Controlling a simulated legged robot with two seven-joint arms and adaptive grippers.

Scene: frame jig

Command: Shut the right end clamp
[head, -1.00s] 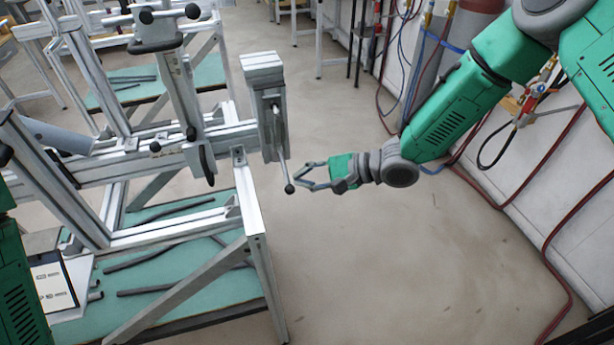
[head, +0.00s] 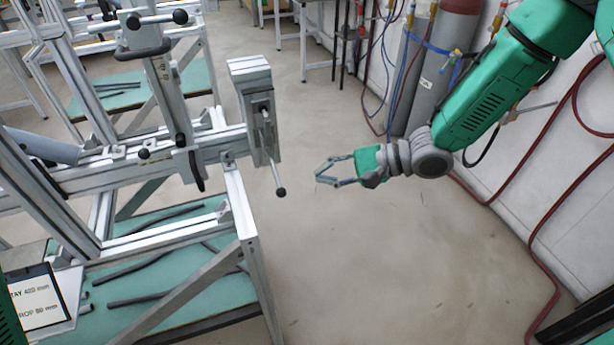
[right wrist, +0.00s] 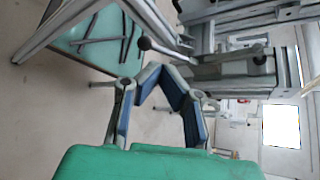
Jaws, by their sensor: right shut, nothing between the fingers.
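The right end clamp (head: 252,92) is a grey metal block on the right end of the frame's long rail. Its lever (head: 271,153) slants down to a dark ball knob (head: 281,191). In the right wrist view the knob (right wrist: 145,43) and the clamp body (right wrist: 228,85) show beyond my fingers. My right gripper (head: 318,174) is to the right of the knob, with a clear gap and no contact. Its fingertips (right wrist: 162,70) come together in the right wrist view, with nothing between them. My left gripper is out of view.
The aluminium frame (head: 250,230) has another clamp (head: 188,165) on the rail, left of the end clamp. A teal shelf (head: 190,300) below holds dark bars. Gas cylinders (head: 427,85) and red hoses stand along the right wall. Open floor (head: 380,270) lies below my right gripper.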

